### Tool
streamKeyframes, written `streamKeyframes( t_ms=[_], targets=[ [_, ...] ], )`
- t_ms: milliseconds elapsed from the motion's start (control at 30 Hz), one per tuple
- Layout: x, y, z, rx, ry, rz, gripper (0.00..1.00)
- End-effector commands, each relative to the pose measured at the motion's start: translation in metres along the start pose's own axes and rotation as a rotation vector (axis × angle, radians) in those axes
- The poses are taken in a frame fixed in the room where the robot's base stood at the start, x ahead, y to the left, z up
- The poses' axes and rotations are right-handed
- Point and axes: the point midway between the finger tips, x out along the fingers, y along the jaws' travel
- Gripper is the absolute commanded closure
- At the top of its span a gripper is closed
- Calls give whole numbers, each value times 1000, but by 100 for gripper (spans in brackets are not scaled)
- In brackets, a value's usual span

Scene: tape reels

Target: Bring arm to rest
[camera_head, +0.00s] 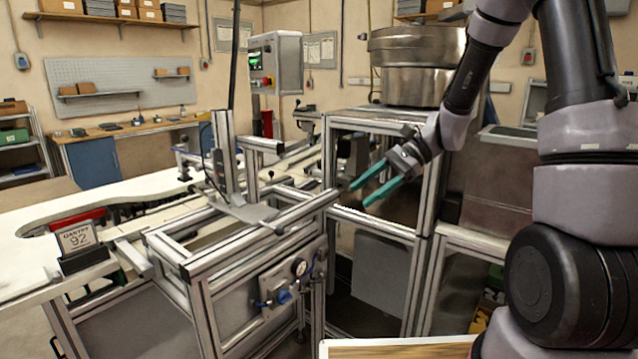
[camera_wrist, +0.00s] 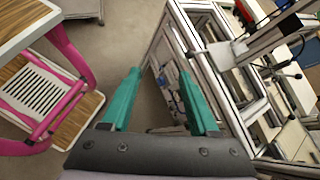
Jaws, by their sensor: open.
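My gripper (camera_head: 366,189) has two teal fingers and hangs in the air in the head view, in front of the aluminium frame machine. Its fingers are apart with nothing between them. In the wrist view my gripper (camera_wrist: 160,98) points down toward the grey floor and the frame's edge, open and empty. My arm comes in from the right of the head view, bent at the elbow, with the forearm sloping down to the left. No tape reel can be made out in either view.
An aluminium frame (camera_head: 190,262) with a gauge panel stands left of my gripper. A metal bowl feeder (camera_head: 415,50) stands behind. A pink-framed cart (camera_wrist: 75,80) shows in the wrist view beside open floor (camera_wrist: 120,45).

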Motion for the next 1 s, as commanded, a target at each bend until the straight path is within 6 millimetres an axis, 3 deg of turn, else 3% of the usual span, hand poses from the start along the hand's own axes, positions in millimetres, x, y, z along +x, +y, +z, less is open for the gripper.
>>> streamKeyframes(
  t_ms=[33, 200, 700, 1000],
  targets=[
    [-12, 5, 13, -64, 58, 13, 39],
    [-49, 28, 44, -255, 259, 61, 39],
    [-156, 99, 117, -753, 878, 103, 39],
    [-188, 123, 138, -889, 1084, 92, 39]
  ],
)
